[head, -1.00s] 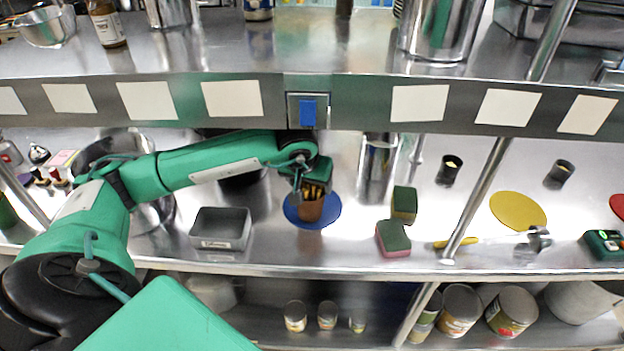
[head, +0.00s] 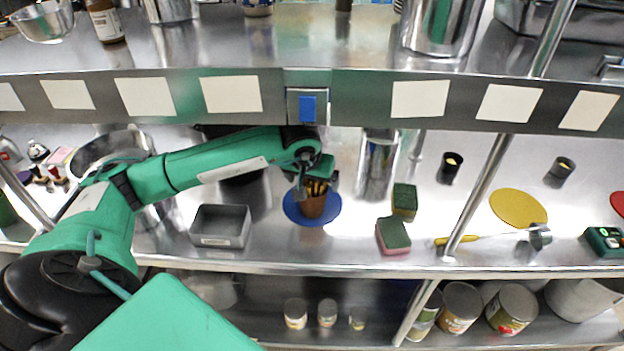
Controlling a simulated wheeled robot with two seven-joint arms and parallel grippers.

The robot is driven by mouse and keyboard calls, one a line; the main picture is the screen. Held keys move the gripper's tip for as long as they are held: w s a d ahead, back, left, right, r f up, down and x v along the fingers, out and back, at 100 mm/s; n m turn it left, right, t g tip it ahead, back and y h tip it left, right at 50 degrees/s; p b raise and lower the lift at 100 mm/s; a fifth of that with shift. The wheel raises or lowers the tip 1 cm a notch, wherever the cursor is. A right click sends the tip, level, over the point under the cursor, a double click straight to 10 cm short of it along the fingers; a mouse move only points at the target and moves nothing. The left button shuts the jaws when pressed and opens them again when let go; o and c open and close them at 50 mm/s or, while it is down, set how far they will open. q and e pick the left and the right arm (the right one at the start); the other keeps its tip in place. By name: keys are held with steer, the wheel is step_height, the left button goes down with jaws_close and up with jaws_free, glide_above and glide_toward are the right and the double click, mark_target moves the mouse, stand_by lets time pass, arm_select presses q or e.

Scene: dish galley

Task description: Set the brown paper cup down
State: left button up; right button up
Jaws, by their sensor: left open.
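The brown paper cup (head: 313,206) stands upright on the blue round mat (head: 331,213) on the steel counter. My left gripper (head: 316,186) is over the cup's top, with its fingers open and close to the rim. The gripper hides part of the rim, and I cannot tell whether a finger still touches the cup. My right gripper is not in the head view.
A grey open bin (head: 221,227) stands left of the mat. Two sponges (head: 393,235) and a steel canister (head: 377,163) are to the right. A slanted post (head: 478,195) and the upper shelf edge (head: 370,97) bound the space. A yellow mat (head: 518,207) lies farther right.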

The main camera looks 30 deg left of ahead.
arm_select(q)
steer(key=shift+r, duration=0.2)
steer(key=shift+s+d+r+b, duration=0.1)
steer(key=shift+s+r+b, duration=0.3)
steer(key=shift+b, duration=0.1)
steer(key=s+d+b, duration=0.3)
steer(key=s, duration=0.8)
steer(key=shift+d, duration=0.2)
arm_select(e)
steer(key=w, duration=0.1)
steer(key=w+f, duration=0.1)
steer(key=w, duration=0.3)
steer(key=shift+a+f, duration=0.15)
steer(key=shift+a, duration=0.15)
arm_select(q)
steer(key=shift+r, duration=0.1)
